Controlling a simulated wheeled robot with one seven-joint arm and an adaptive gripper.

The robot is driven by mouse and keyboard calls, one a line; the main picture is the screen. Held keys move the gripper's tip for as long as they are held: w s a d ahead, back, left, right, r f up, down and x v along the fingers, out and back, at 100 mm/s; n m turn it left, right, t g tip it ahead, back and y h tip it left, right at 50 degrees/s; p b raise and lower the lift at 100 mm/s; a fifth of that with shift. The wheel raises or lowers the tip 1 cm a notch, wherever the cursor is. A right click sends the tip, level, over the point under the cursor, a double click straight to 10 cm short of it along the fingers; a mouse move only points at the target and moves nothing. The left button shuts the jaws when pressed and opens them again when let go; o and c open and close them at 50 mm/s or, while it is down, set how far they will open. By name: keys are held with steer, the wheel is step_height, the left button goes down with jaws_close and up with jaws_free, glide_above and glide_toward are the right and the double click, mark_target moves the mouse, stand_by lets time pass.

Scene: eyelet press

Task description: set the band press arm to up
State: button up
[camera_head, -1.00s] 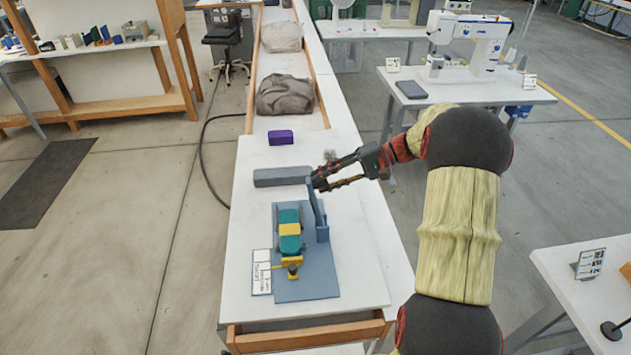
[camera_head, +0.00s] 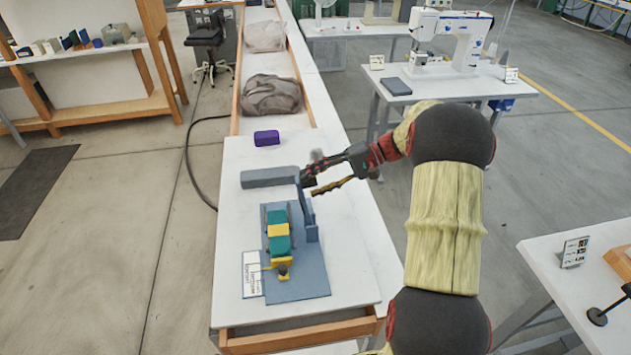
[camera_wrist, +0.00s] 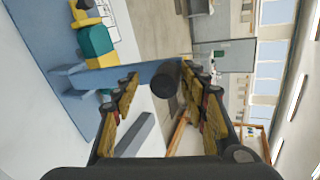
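The band press (camera_head: 312,284) has a blue base plate with a teal and yellow body (camera_head: 278,231) on it. Its slim blue arm (camera_head: 305,200) rises from a bracket at the right of the plate and looks steep in the head view. The arm also shows in the wrist view (camera_wrist: 115,61), with a dark round grip (camera_wrist: 167,80) at its end. My gripper (camera_head: 312,183) is at the arm's top end. In the wrist view my gripper (camera_wrist: 162,78) has its fingers spread, with the grip between them and gaps showing; contact cannot be told.
A grey bar (camera_head: 269,177) lies behind the press and a purple block (camera_head: 266,138) farther back. A label card (camera_head: 251,275) lies left of the plate. A grey bundle (camera_head: 270,95) is farther along the bench. The white bench top (camera_head: 352,250) is clear at right.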

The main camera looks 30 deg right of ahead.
steer(key=shift+r, duration=0.1)
steer(key=v, duration=1.2)
stand_by(0.4)
